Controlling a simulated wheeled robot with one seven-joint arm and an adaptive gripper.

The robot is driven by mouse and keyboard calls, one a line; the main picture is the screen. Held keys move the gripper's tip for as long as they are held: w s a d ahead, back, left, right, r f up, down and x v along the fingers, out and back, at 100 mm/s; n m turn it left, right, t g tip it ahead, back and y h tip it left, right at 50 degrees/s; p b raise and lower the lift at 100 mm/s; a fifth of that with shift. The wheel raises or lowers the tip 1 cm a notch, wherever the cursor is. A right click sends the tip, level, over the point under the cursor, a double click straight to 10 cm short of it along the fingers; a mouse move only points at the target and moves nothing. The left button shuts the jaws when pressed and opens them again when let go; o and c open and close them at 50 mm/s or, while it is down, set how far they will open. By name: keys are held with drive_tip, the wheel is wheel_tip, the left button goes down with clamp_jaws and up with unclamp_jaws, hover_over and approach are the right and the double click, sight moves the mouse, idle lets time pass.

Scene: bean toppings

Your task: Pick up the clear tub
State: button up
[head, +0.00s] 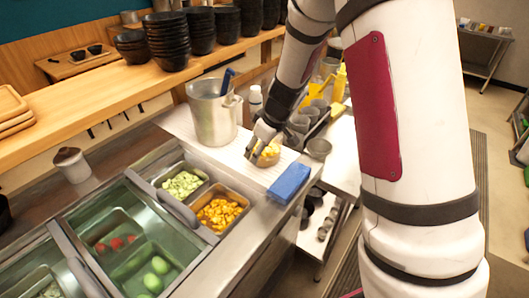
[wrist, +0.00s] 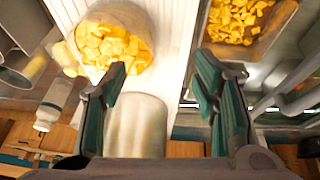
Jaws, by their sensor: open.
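A small round clear tub of yellow chunks sits on the white ribbed board (head: 190,125), partly behind my gripper (head: 257,152) in the head view. In the wrist view the tub (wrist: 144,22) is at the upper left, its yellow chunks in plain sight. My gripper (wrist: 162,72) is open, with nothing between its fingers. The left fingertip in the wrist view overlaps the tub's lower right edge; I cannot tell whether it touches. The right finger is clear of the tub, over the board's edge.
A metal pitcher (head: 212,118) with a blue handle stands left of my gripper. A blue block (head: 289,183) lies at the board's front right. Pans of orange cubes (head: 220,214) and green pieces (head: 183,185) are in front. Grey cups (head: 319,149) stand to the right.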

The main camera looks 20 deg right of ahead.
drive_tip(key=shift+p+x, duration=0.45)
drive_tip(key=shift+x, duration=2.8)
drive_tip(key=shift+a, duration=0.1)
clamp_jaws()
